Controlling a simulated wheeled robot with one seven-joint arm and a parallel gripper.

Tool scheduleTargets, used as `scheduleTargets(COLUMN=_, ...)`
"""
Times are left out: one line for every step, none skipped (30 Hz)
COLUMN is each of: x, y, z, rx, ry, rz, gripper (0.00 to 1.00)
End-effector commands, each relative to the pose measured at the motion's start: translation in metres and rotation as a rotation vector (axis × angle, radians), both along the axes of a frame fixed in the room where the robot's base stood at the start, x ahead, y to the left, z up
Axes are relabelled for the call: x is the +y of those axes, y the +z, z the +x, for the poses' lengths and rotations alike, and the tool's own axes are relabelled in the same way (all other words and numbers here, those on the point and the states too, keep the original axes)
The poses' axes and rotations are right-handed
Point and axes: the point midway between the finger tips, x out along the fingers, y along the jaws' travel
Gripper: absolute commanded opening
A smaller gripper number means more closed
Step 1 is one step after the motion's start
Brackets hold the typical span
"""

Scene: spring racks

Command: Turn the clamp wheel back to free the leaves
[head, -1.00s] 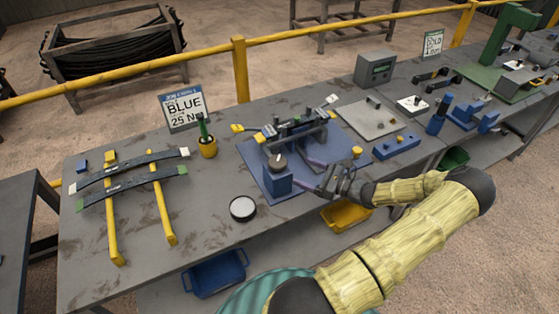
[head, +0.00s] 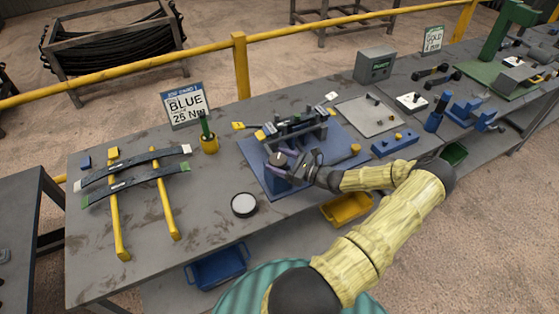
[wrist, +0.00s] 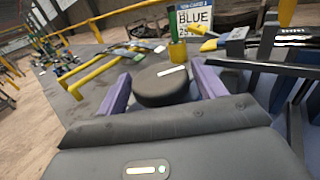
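The clamp wheel (wrist: 160,82) is a dark round knob with a white mark on its top. It stands on a blue block (head: 277,181) at the front of the blue fixture plate (head: 255,158). My gripper (head: 285,158) is at the wheel; in the wrist view its two purple fingers (wrist: 162,92) are spread on either side of it. Slim gaps seem to show, and I cannot tell whether the fingers touch it. The dark leaves (head: 295,128) lie in the clamp fixture behind the wheel, partly shown in the wrist view at right (wrist: 285,58).
Two leaf springs (head: 130,170) lie across yellow rails at left. A yellow pot (head: 209,145) stands before the BLUE sign (head: 185,104). A white-topped round tin (head: 243,205) sits near the front edge. A grey plate (head: 372,116) and blue block (head: 394,143) are to the right.

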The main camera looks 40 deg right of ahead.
Motion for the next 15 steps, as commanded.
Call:
scheduleTargets(x=0.0000, y=0.0001, z=-0.0001, rx=0.000, ry=0.000, rz=0.000, gripper=0.59)
scheduleTargets(x=-0.0001, y=0.0001, z=-0.0002, rx=0.000, ry=0.000, rz=0.000, gripper=0.53)
scheduleTargets(x=-0.0002, y=0.0001, z=-0.0001, rx=0.000, ry=0.000, rz=0.000, gripper=0.45)
scheduleTargets(x=-0.0002, y=0.0002, z=-0.0001, rx=0.000, ry=0.000, rz=0.000, gripper=0.39)
scheduleTargets(x=-0.0002, y=0.0002, z=-0.0001, rx=0.000, ry=0.000, rz=0.000, gripper=0.36)
scheduleTargets(x=-0.0002, y=0.0002, z=-0.0002, rx=0.000, ry=0.000, rz=0.000, gripper=0.36)
scheduleTargets(x=-0.0002, y=0.0002, z=-0.0002, rx=0.000, ry=0.000, rz=0.000, gripper=0.36)
scheduleTargets(x=-0.0003, y=0.0001, z=-0.0002, rx=0.000, ry=0.001, rz=0.000, gripper=0.36)
scheduleTargets(x=-0.0003, y=0.0000, z=-0.0002, rx=0.000, ry=0.002, rz=0.000, gripper=0.36)
scheduleTargets(x=-0.0004, y=0.0000, z=-0.0002, rx=0.000, ry=0.004, rz=-0.001, gripper=0.36)
scheduleTargets(x=-0.0005, y=-0.0001, z=-0.0001, rx=0.000, ry=0.006, rz=-0.001, gripper=0.36)
scheduleTargets(x=-0.0005, y=-0.0002, z=0.0000, rx=0.000, ry=0.011, rz=-0.001, gripper=0.36)
scheduleTargets(x=-0.0007, y=-0.0004, z=0.0001, rx=-0.001, ry=0.016, rz=-0.002, gripper=0.36)
scheduleTargets(x=-0.0008, y=-0.0007, z=0.0001, rx=-0.001, ry=0.021, rz=-0.003, gripper=0.36)
scheduleTargets(x=-0.0011, y=-0.0012, z=0.0003, rx=0.000, ry=0.030, rz=-0.003, gripper=0.36)
